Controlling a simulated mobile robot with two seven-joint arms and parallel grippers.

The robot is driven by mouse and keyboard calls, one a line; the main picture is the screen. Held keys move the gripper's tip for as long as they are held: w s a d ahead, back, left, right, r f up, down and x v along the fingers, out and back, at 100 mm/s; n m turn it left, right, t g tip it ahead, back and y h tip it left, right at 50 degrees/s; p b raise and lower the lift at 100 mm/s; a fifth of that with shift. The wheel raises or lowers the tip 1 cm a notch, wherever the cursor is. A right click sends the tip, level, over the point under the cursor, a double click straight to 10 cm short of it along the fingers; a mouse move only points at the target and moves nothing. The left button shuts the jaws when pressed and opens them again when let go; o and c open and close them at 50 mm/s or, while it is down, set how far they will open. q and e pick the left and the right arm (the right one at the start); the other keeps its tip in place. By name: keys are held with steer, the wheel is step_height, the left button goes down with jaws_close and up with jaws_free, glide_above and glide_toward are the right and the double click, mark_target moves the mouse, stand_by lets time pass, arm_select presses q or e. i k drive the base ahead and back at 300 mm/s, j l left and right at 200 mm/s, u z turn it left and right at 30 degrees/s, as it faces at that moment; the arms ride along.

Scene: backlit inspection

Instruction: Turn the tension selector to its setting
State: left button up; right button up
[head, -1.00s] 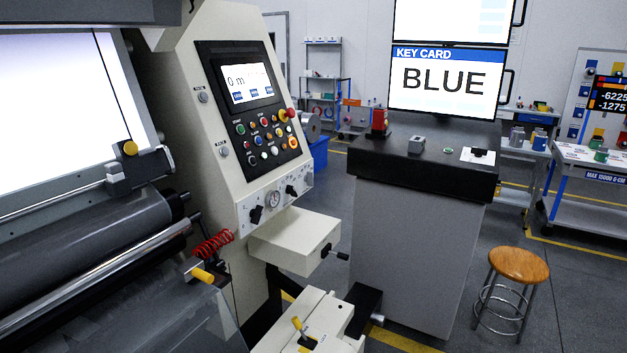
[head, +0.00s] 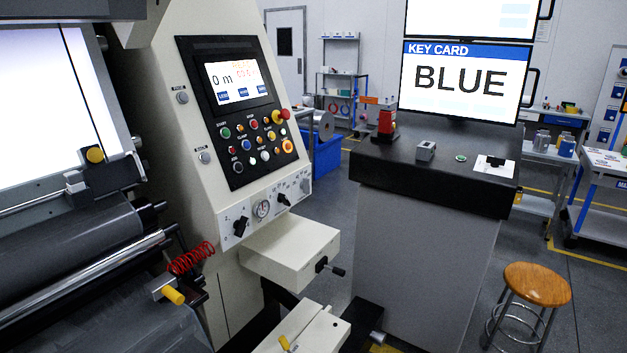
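The machine's cream control console (head: 185,140) stands left of centre. Its lower sloped strip carries a black selector knob (head: 241,226) with small marks around it, a round gauge (head: 261,209) and a second black selector knob (head: 284,199). The labels are too small to read, so I cannot tell which knob is the tension selector or its exact setting. Above the strip are a lit display (head: 237,82) reading "0 m" and several coloured buttons. Neither of my grippers is in view.
A cream box with a crank handle (head: 336,269) juts out below the knobs. A red coiled cable (head: 192,258) and rollers are at left. A dark-topped cabinet (head: 420,260) bears a screen (head: 463,85) reading "KEY CARD BLUE". A stool (head: 537,284) stands at right on open floor.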

mark_target(304, 185)
steer(key=i+l, duration=0.25)
steer(key=i+l+u, duration=0.15)
steer(key=l, duration=0.25)
steer(key=i+l, duration=0.25)
steer(key=i+l+u, duration=0.15)
steer(key=l, duration=0.35)
steer(key=i+l, duration=0.25)
steer(key=i+l+u, duration=0.15)
steer(key=l, duration=0.35)
steer(key=i+l, duration=0.2)
steer(key=l, duration=0.2)
steer(key=u, duration=0.05)
